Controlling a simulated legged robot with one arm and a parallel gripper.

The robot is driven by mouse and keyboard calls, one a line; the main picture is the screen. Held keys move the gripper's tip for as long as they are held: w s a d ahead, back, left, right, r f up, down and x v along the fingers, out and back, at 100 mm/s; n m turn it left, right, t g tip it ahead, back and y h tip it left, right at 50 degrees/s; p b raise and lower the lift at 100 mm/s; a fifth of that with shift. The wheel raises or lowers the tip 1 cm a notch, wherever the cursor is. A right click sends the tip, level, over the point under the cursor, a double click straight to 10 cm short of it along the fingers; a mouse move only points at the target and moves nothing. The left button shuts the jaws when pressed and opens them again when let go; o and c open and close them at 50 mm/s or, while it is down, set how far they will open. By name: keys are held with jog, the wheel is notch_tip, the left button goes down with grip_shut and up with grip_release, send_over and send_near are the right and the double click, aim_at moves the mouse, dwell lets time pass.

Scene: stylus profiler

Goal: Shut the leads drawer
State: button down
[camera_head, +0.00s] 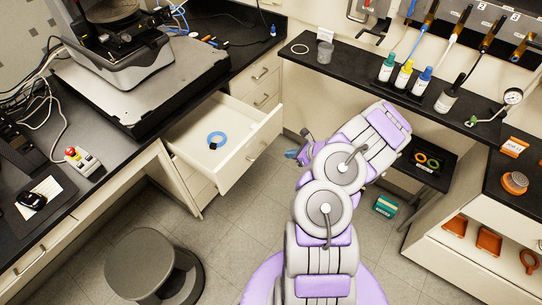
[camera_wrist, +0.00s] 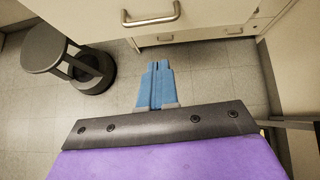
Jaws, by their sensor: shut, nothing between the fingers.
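The leads drawer (camera_head: 222,137) is pulled out from the cabinet under the left bench in the head view.
Closed drawers (camera_head: 264,90) are in the cabinet behind. A dark round stool (camera_head: 150,265) stands on the floor at lower left. A black shelf with bottles (camera_head: 405,75) is at upper right. A green box (camera_head: 386,206) lies on the floor right of my arm.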

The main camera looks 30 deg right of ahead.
jog(key=w+r+b+x, duration=0.1)
jog(key=b+x, duration=0.1)
jog(key=x, duration=1)
jog(key=shift+m+b, duration=0.3)
jog(key=shift+b, duration=0.05)
jog(key=shift+w+d+f, duration=0.1)
